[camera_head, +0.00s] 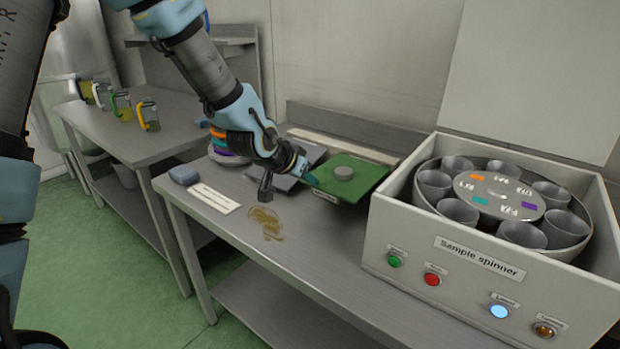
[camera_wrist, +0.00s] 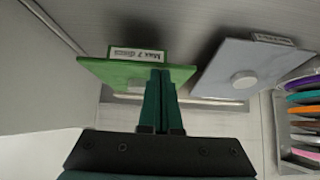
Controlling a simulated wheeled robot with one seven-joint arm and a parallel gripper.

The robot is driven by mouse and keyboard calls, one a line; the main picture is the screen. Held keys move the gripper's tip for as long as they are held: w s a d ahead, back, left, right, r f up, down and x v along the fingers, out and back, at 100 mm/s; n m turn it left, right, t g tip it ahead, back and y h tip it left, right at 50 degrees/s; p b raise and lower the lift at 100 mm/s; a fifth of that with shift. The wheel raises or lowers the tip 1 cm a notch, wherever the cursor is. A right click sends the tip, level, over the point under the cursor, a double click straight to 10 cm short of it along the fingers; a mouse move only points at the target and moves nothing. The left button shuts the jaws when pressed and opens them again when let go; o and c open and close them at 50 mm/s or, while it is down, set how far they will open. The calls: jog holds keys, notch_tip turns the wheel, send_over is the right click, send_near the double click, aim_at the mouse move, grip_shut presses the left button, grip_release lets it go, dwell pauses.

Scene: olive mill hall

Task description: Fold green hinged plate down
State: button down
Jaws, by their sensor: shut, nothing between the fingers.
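My gripper (camera_head: 311,180) is shut and empty at the plate's left edge. In the wrist view my fingertips (camera_wrist: 161,73) overlap the plate and hide its middle. I cannot tell whether they touch it.
A grey plate with a knob (camera_wrist: 245,62) lies beside the green one, with coloured discs in a rack (camera_wrist: 305,110) further right. The sample spinner (camera_head: 480,240) stands close on the right.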

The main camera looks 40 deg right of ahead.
jog(key=shift+f, duration=0.15)
notch_tip(320, 180, down, 7)
jog(key=b, duration=0.6)
jog(key=shift+s+a+f, duration=0.1)
jog(key=shift+a+f, duration=0.05)
